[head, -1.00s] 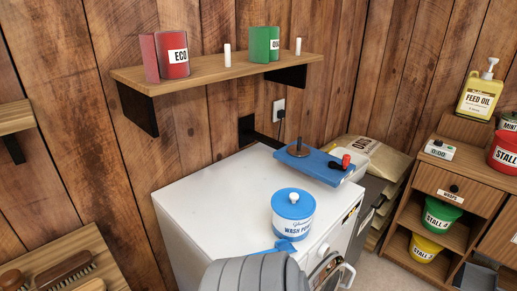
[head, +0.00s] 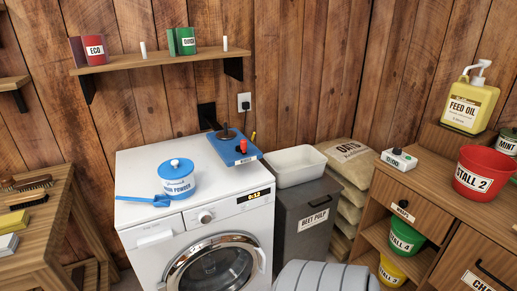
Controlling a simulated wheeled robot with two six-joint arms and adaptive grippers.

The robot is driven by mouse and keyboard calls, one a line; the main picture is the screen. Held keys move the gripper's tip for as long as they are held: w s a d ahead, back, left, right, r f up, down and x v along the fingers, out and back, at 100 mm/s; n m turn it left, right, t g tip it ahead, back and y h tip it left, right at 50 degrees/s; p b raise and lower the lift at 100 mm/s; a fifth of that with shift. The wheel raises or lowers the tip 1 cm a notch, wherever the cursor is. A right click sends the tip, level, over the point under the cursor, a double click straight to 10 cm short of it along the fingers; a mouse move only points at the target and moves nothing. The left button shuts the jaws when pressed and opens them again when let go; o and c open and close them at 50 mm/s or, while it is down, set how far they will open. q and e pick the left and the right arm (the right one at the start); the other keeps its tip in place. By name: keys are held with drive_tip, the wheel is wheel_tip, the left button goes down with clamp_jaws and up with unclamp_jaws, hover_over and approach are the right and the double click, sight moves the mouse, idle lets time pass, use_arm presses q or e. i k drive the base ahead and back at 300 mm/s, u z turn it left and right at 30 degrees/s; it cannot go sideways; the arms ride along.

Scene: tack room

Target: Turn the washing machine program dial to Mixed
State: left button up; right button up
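The white washing machine (head: 135,172) stands against the wooden wall, left of the middle in the head view, with its front partly facing me. Its round program dial (head: 205,217) is on the front panel, left of the lit display (head: 254,196). The dial's marks are too small to read, so I cannot tell its setting. The round door (head: 216,267) below looks shut, and its lower part is cut off by the picture edge. Neither of my grippers is in view.
A wash powder tub (head: 178,180), blue scoop (head: 143,200) and blue board (head: 236,148) lie on the machine top. Right of it stands a grey beet pulp bin (head: 306,215) with a white tray (head: 296,166). A grey ribbed shape, probably mine, shows at the bottom.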

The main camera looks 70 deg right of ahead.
sight(205, 218)
drive_tip(key=k, duration=0.35)
drive_tip(key=z, duration=1.1)
